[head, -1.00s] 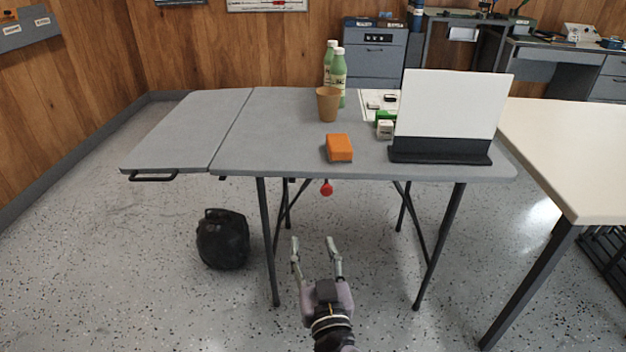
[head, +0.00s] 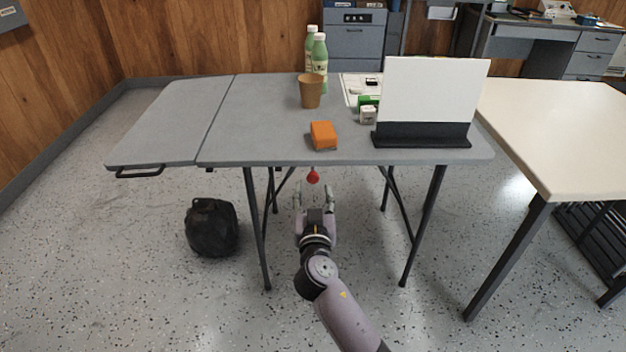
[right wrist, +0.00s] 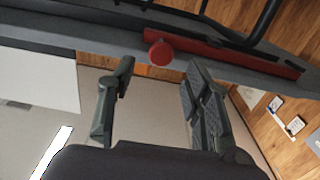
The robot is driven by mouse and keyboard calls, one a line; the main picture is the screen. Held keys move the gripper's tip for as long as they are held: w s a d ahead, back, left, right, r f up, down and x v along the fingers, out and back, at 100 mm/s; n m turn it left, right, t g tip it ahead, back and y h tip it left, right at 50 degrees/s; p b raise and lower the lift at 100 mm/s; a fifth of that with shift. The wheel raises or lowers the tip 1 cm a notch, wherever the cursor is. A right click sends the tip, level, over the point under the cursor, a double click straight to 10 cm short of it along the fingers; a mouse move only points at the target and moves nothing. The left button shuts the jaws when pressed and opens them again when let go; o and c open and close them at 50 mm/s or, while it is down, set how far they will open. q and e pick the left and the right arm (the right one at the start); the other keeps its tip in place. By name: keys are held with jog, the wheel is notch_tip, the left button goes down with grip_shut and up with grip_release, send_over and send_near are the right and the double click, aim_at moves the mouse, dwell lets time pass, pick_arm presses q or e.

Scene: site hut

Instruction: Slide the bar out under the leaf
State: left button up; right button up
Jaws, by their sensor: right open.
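The table's leaf (head: 165,125) is at the left end of the grey folding table (head: 260,130) and looks about level with it. A black handle (head: 139,172) is on its front edge. The bar (right wrist: 235,55) is red and lies along the table's underside in the right wrist view. Its round red knob (right wrist: 161,53) also shows below the table's front edge in the head view (head: 313,177). My right gripper (head: 314,193) is open and empty just short of the knob, which appears beyond and between its fingertips (right wrist: 157,75). My left gripper is not in view.
On the tabletop are an orange block (head: 323,134), a brown cup (head: 310,92), green bottles (head: 320,65) and a white panel on a black base (head: 430,95). A black bag (head: 211,228) lies on the floor at left. A cream table (head: 560,130) stands at right.

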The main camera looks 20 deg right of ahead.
aim_at(313, 179)
jog(key=x, duration=0.5)
jog(key=shift+a, duration=0.1)
grip_shut()
dwell(0.5)
